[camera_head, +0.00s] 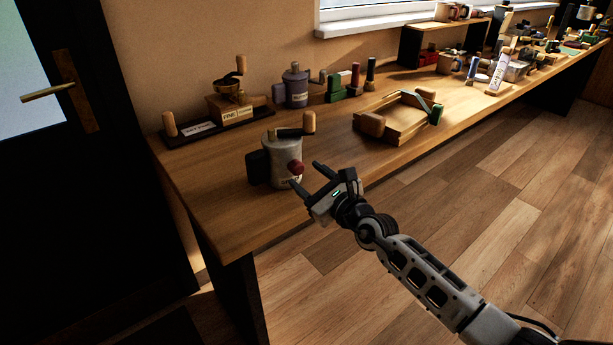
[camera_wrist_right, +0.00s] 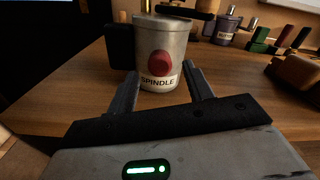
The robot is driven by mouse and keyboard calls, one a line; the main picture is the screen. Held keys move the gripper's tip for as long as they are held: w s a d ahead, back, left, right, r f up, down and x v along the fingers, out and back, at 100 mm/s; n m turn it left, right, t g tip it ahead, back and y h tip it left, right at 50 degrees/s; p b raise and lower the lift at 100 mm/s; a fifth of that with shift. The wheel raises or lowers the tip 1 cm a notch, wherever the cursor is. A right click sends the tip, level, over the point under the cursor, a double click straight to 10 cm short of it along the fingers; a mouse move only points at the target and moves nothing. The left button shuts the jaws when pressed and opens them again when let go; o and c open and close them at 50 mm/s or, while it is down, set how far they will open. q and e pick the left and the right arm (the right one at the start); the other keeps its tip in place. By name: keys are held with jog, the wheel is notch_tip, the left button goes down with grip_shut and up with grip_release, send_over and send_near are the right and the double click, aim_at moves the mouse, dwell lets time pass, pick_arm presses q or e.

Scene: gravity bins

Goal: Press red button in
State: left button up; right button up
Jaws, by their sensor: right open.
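The red button (camera_head: 295,167) sticks out from the front of a grey cylindrical device (camera_head: 283,158) with a crank on top, near the front left part of the table. In the right wrist view the red button (camera_wrist_right: 161,62) shows above a label reading "SPINDLE" on the grey device (camera_wrist_right: 176,38). My right gripper (camera_head: 306,178) is open and empty, in front of the device. In the right wrist view its fingers (camera_wrist_right: 162,80) point at the device, either side of the label. I cannot tell whether they touch it. My left gripper is not in view.
A wooden grinder (camera_head: 232,108) on a dark base stands behind, beside a purple-grey canister (camera_head: 296,88). A wooden tray-like box (camera_head: 396,120) lies to the right. More items crowd the table's far end. The tabletop (camera_head: 225,175) left of the device is clear.

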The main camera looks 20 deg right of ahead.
jog(key=shift+w+a, duration=0.25)
jog(key=shift+w, duration=0.4)
grip_shut()
jog(key=shift+w+a+b, duration=0.25)
jog(key=shift+w+b, duration=0.1)
jog(key=shift+w, duration=0.35)
grip_release()
jog(key=shift+s, duration=0.15)
jog(key=v, duration=1.5)
jog(key=shift+s+d+p, duration=0.2)
jog(key=shift+s+p, duration=0.1)
